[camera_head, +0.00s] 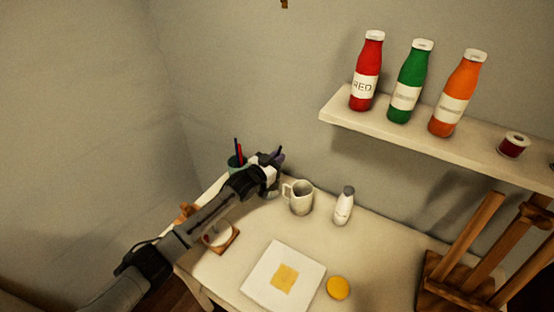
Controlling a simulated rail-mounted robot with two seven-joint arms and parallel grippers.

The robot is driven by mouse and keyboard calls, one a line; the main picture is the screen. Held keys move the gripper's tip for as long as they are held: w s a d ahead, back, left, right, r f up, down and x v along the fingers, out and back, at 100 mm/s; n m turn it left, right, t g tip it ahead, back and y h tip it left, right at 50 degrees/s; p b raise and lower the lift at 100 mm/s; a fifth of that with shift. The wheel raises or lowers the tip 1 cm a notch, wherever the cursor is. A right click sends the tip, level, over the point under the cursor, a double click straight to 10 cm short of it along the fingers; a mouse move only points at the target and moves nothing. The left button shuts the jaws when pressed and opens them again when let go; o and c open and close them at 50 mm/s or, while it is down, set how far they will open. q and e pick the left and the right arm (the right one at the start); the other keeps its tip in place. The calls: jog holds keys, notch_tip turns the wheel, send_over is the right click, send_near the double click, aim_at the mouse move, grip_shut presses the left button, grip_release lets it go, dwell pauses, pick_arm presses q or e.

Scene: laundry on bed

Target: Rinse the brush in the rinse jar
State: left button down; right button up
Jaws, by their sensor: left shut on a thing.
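My left gripper (273,170) is at the back left of the white table, just left of a white mug (299,198). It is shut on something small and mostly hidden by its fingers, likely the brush. A dark green cup (236,161) with thin red and dark sticks stands just behind my left forearm, and the arm hides part of it. No jar is clearly marked as the rinse jar; the mug is the nearest open vessel, upright with its handle to the left. My right gripper is out of view.
On the table (236,271) are a white bottle (343,207), a white sheet (262,267) with a yellow square, a yellow disc (338,288) and a round white piece on a wooden base (229,243). A wooden easel (478,255) stands right. A shelf (430,142) holds several bottles.

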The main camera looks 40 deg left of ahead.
pick_arm(q)
jog(key=shift+r, duration=0.1)
notch_tip(320, 180, up, 3)
jog(key=p, duration=0.2)
jog(key=shift+p, duration=0.35)
notch_tip(320, 180, up, 4)
jog(key=p, duration=0.3)
jog(key=shift+f+p, duration=0.25)
jog(key=shift+p, duration=0.05)
jog(key=shift+r+p, duration=1.8)
jog(key=shift+r, duration=0.2)
